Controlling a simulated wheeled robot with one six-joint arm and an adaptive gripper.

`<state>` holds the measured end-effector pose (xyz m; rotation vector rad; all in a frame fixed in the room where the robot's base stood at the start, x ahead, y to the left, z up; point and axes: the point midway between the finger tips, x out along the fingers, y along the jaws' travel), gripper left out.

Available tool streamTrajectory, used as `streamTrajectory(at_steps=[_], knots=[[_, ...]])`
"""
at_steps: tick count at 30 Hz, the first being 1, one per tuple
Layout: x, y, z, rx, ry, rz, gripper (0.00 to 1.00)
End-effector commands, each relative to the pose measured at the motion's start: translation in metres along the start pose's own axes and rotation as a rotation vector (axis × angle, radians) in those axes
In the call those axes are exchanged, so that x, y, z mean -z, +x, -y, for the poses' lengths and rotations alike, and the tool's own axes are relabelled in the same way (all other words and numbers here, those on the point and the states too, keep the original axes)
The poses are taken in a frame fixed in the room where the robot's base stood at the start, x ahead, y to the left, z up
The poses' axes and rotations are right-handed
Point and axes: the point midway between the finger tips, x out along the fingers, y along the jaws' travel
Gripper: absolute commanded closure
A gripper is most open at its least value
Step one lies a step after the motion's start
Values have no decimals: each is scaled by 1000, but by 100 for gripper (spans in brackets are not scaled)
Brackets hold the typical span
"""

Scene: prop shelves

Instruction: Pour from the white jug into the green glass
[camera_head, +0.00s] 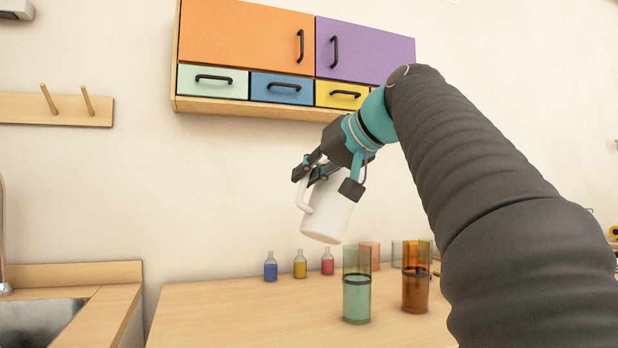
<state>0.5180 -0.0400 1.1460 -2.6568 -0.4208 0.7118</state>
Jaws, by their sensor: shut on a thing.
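The white jug (328,213) hangs in the air, slightly tilted, with its handle on the left. My gripper (325,180) is shut on the jug near its upper part; the jug's top is partly hidden by the fingers. The green glass (356,299) stands upright on the wooden table, below and a little right of the jug in the picture. It has a dark band around it and a more solid green lower part. The jug and the glass are apart.
An amber glass (415,290) stands right of the green one. Small blue (270,267), yellow (300,264) and red (327,262) bottles and more glasses stand behind. A coloured cabinet (290,60) hangs above. The table's left front (235,315) is clear; a sink (35,322) lies left.

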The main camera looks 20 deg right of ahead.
Motion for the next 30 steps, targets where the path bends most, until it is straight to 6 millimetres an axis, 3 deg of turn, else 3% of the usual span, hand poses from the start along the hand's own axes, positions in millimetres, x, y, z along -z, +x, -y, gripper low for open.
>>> streamTrajectory(at_steps=[14, 30], knots=[[-16, 6, 1, -66, -165, -37, 100], [-9, 3, 2, -58, -139, -32, 100]])
